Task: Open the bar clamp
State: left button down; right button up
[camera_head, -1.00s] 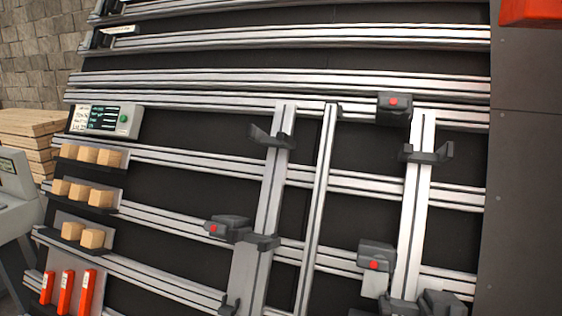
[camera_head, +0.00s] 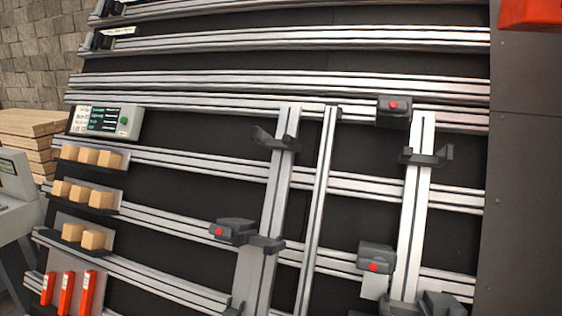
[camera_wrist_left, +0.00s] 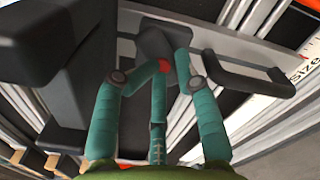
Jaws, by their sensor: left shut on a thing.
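In the head view, a left upright bar (camera_head: 268,225) carries a dark bracket (camera_head: 275,140) near its top and a dark grey block with a red button (camera_head: 232,230) lower down. A right upright bar (camera_head: 415,210) carries a similar bracket (camera_head: 427,157) and another red-button block (camera_head: 376,257). I cannot tell which of these is the bar clamp. In the left wrist view, the teal fingers of my left gripper (camera_wrist_left: 168,68) are shut on a dark grey block with a red button (camera_wrist_left: 160,42); their contact is partly hidden. My right gripper is in neither view.
A thinner upright bar (camera_head: 317,200) stands between the two. Shelves of wooden blocks (camera_head: 92,155), red pieces (camera_head: 67,293) and a small display panel (camera_head: 105,121) are at the left. In the left wrist view, a dark bracket (camera_wrist_left: 250,80) is close right of the fingers.

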pick_arm(q)
jog(key=shift+s+d+p, duration=0.2)
jog(key=shift+d, duration=0.55)
jog(key=shift+s+d+p, duration=0.15)
jog(key=shift+d+p, duration=0.05)
jog(key=shift+d, duration=0.5)
dwell(0.5)
